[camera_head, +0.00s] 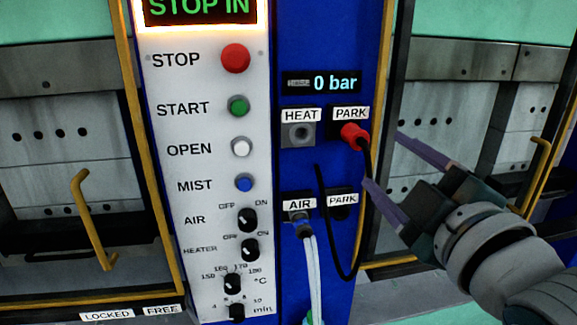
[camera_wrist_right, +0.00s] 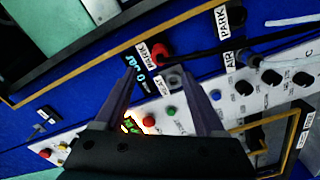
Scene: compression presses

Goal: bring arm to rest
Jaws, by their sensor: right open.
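My right gripper (camera_head: 382,160) comes in from the lower right in the head view. Its two purple-grey fingers are apart with nothing between them, and they point left toward the blue panel (camera_head: 328,40). In the wrist view, the right gripper (camera_wrist_right: 161,80) is also open and empty in front of the panel. The red plug (camera_head: 354,136) sits in the upper PARK socket, left of the fingertips in the head view, with a black cable hanging down. I cannot tell the exact gap between fingers and panel. My left gripper is not in view.
The white control panel (camera_head: 190,130) has buttons and knobs. The HEAT socket (camera_head: 302,133) is empty. Presses with yellow-framed doors and a yellow handle (camera_head: 92,220) flank the panel. The black cable loop (camera_head: 345,275) hangs near the fingers.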

